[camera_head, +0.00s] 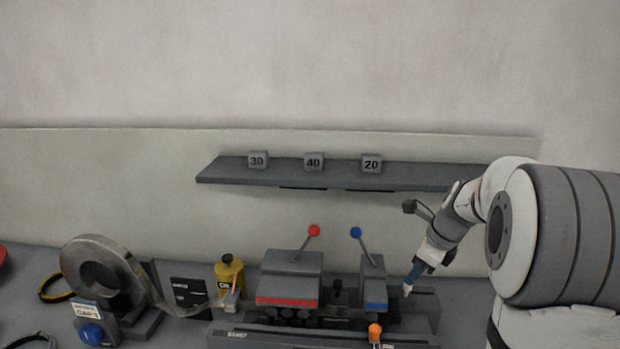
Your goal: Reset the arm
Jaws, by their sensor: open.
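My arm comes in from the right edge of the head view. My gripper (408,289) points downward at the right end of the bench machine (290,279), just right of the blue-striped block (374,285). Its jaws are open and small in the picture, and I see nothing held between them. I cannot tell whether the fingertips touch the machine.
A shelf (440,178) above carries blocks marked 30 (258,160), 40 (314,162) and 20 (371,163). Red (314,231), blue (356,232) and orange (375,331) knobs stick up. A metal coil (90,250), a blue button (91,335) and a yellow oil can (229,272) stand left.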

